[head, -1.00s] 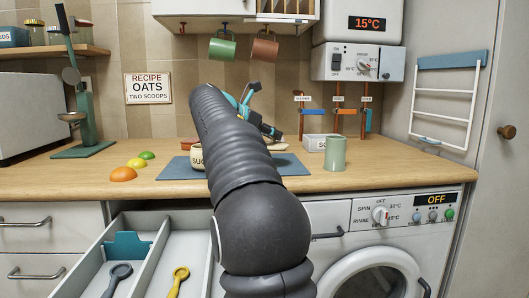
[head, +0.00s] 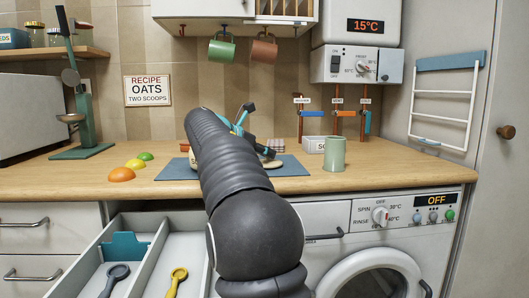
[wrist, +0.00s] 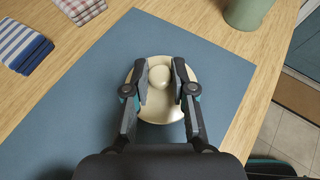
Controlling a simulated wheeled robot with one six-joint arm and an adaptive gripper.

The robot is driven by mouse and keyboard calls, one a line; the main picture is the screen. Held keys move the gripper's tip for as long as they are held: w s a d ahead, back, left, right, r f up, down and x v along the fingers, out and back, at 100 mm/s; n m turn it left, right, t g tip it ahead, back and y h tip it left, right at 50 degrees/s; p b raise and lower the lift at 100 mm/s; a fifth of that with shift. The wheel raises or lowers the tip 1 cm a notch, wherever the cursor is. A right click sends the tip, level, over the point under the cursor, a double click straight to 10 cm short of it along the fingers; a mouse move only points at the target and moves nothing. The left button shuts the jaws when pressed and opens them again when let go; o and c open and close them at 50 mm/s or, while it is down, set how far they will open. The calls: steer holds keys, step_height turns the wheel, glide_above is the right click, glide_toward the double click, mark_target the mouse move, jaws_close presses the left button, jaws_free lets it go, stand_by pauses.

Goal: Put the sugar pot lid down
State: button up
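The sugar pot lid (wrist: 160,108) is a cream disc with a round knob, seen in the wrist view over the blue mat. My gripper (wrist: 161,76) has one finger on each side of the knob, close against it, and looks shut on it. A dark shadow shows by the lid's near edge; I cannot tell whether the lid touches the mat. In the head view my arm hides most of the sugar pot (head: 193,160); only a cream sliver shows at the arm's left.
The blue mat (head: 291,168) has free room around the lid. Striped cloths (wrist: 22,46) lie at the mat's far left in the wrist view. A drawer (head: 147,262) stands open below the counter.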

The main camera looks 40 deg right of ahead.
steer(key=o, duration=0.4)
steer(key=shift+r, duration=0.1)
steer(key=shift+a+r, duration=0.15)
steer(key=p+v, duration=0.1)
steer(key=v, duration=1)
steer(key=shift+a+r, duration=0.15)
steer(key=shift+a, duration=0.15)
